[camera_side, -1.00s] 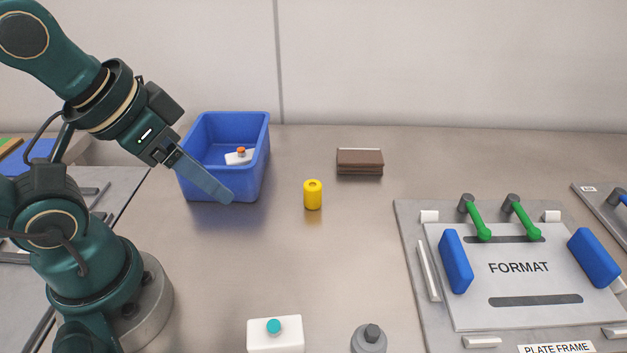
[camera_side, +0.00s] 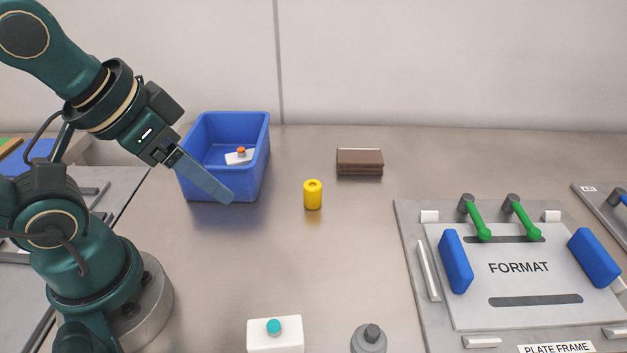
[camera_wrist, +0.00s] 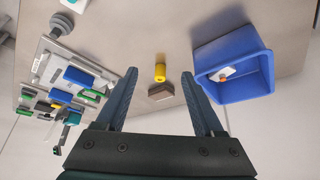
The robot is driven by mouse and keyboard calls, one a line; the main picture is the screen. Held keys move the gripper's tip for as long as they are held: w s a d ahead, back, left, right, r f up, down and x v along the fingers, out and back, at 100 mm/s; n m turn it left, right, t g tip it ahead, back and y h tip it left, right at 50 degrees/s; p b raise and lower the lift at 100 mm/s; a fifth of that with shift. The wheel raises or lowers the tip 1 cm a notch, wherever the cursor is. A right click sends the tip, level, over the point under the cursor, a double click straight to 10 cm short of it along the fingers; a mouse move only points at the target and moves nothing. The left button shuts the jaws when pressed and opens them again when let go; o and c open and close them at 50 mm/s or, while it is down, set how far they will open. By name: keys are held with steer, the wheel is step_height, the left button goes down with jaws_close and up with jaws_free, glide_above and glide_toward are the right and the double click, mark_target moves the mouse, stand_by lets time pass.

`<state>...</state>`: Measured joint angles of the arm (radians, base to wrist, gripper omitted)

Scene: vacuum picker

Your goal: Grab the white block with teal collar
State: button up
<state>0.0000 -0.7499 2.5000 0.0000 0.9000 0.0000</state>
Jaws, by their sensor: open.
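The white block with a teal collar (camera_side: 275,335) stands on the table at the bottom middle of the side view. Part of a white block (camera_wrist: 73,5) shows at the top left edge of the wrist view. My gripper (camera_side: 228,196) is in the air in front of the blue bin in the side view, far up and left of the block. In the wrist view the two fingers of my gripper (camera_wrist: 158,78) are spread apart with nothing held between them.
The blue bin (camera_side: 221,194) holds a white block with an orange collar (camera_side: 240,156). A yellow cylinder (camera_side: 313,196), a brown block (camera_side: 360,162) and a grey knobbed piece (camera_side: 369,341) stand on the table. The FORMAT plate (camera_side: 520,285) lies right. The table's middle is clear.

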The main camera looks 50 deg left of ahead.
steer(key=o, duration=0.4)
steer(key=shift+c, duration=0.2)
steer(key=shift+s, duration=0.1)
steer(key=w+d+f+n+g+h, duration=0.1)
steer(key=w+d+n+g+h, duration=0.1)
steer(key=d+n+g+h, duration=0.45)
steer(key=n+g+h, duration=0.4)
steer(key=g, duration=0.3)
glide_toward(275, 331)
steer(key=shift+w+a+f, duration=0.35)
steer(key=shift+w+a, duration=0.05)
steer(key=shift+a, duration=0.2)
steer(key=shift+w+a+f, duration=0.3)
steer(key=shift+w+a, duration=0.1)
steer(key=shift+a, duration=0.15)
steer(key=shift+s+d+f+h, duration=0.1)
steer(key=shift+s+f+h, duration=0.2)
steer(key=shift+f, duration=0.1)
steer(key=x, duration=0.6)
steer(key=shift+s, duration=0.15)
steer(key=shift+x, duration=2.75)
